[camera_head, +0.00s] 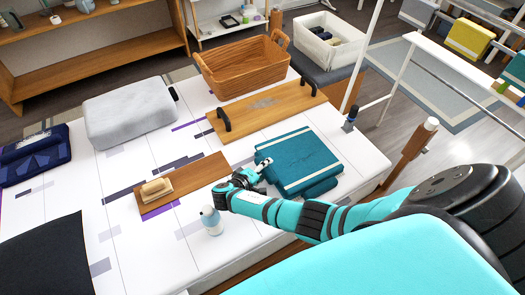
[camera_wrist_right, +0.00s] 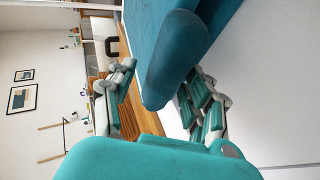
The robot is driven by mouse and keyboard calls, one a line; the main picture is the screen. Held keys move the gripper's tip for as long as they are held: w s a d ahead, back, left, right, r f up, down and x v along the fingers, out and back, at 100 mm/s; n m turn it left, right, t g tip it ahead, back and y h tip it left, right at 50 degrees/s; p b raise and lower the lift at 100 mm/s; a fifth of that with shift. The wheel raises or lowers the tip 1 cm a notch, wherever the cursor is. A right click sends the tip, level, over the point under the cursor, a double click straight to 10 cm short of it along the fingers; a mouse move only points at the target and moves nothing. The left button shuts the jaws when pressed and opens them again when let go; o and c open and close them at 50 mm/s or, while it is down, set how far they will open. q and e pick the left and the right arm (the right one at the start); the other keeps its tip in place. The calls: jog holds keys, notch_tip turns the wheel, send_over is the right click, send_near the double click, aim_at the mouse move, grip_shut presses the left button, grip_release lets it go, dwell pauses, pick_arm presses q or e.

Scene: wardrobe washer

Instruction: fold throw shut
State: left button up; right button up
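The teal throw (camera_head: 300,158) with pale stripes lies folded in a thick rectangle on the white bed-like table, in the head view. A rounded roll of it sticks out at its near edge. My right gripper (camera_head: 262,172) is at the throw's left near side. In the right wrist view the throw's rounded edge (camera_wrist_right: 172,70) reaches between the two fingers of my right gripper (camera_wrist_right: 160,100). The fingers are apart, with a gap between the throw and the left finger; the right finger is close to it, and contact is unclear. My left gripper is not in view.
A wooden board with a sandy block (camera_head: 157,188) and a pale bottle (camera_head: 211,220) stand left of my right arm. A handled wooden tray (camera_head: 262,108), a wicker basket (camera_head: 245,70) and a grey cushion (camera_head: 130,112) are behind. A small dark bottle (camera_head: 350,120) stands right of the throw.

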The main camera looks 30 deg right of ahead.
jog(key=shift+w+a+r, duration=0.1)
jog(key=shift+a+r, duration=0.05)
jog(key=shift+r, duration=0.35)
notch_tip(320, 180, up, 9)
dwell(0.4)
jog(key=a+f+p+v, duration=0.1)
jog(key=p+v, duration=0.6)
jog(key=v, duration=1.2)
jog(key=shift+s+a+f, duration=0.2)
jog(key=shift+a+f, duration=0.15)
jog(key=shift+f, duration=0.05)
dwell(0.8)
